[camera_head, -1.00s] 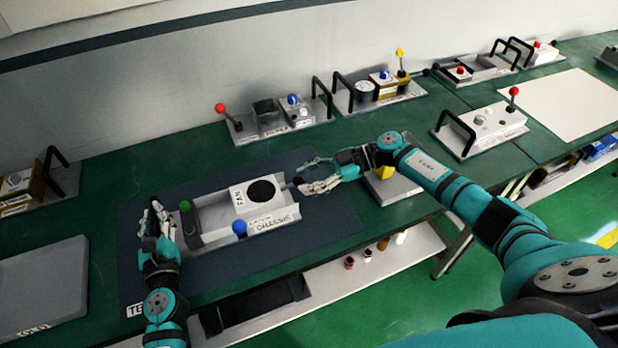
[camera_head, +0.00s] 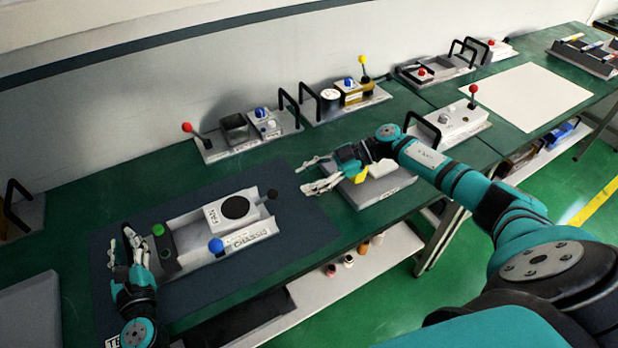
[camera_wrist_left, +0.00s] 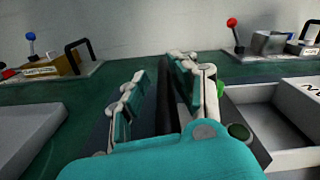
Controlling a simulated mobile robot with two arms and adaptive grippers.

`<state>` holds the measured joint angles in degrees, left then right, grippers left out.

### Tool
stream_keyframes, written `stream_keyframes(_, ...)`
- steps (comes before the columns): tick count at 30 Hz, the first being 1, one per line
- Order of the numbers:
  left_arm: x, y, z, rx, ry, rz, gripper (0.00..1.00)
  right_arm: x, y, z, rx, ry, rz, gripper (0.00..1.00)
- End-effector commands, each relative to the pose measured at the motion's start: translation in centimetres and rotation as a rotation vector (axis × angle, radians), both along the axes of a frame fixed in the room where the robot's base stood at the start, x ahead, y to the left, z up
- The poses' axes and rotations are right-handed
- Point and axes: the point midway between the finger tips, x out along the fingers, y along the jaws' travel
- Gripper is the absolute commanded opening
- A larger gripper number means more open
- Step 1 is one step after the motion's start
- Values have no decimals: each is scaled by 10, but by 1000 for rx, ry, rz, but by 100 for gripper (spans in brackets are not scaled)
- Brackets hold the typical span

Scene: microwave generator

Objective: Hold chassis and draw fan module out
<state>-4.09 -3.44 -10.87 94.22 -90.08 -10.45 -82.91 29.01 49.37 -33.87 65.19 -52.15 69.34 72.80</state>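The grey chassis (camera_head: 254,233), labelled CHASSIS, lies on a dark blue mat with a green knob and a blue knob at its left half. The white fan module (camera_head: 215,216), with a black round opening, sits inside the chassis toward its right end. My left gripper (camera_head: 126,249) is beside the chassis's left end, fingers apart. In the left wrist view its fingers (camera_wrist_left: 160,95) stand apart with a dark strip between them; the chassis (camera_wrist_left: 257,101) lies right of both. My right gripper (camera_head: 308,176) hangs open and empty, right of and apart from the chassis.
A grey block with a yellow part (camera_head: 378,187) stands under my right forearm. Several panels with black handles and coloured knobs line the wall. A grey slab (camera_head: 28,310) lies at the left. The mat (camera_head: 310,222) is clear right of the chassis.

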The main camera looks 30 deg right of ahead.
Motion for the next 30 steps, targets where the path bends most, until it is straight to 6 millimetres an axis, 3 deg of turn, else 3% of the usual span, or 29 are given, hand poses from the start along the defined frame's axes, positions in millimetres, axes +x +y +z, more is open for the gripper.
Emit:
stream_keyframes(1, -3, -4, -8, 0, 14, -10, 41, 0, 0, -1, 0, 0, 0, 39)
stream_keyframes(13, -9, -5, -7, 0, 12, -13, 42, 0, 0, -1, 0, 0, 0, 39)
stream_keyframes(24, -63, -1, -3, 1, 5, -8, 42, 0, 0, 0, 0, 0, 0, 39)
stream_keyframes(30, -79, 0, -1, 0, 1, -5, 42, 0, 0, 0, 0, 0, 0, 39)
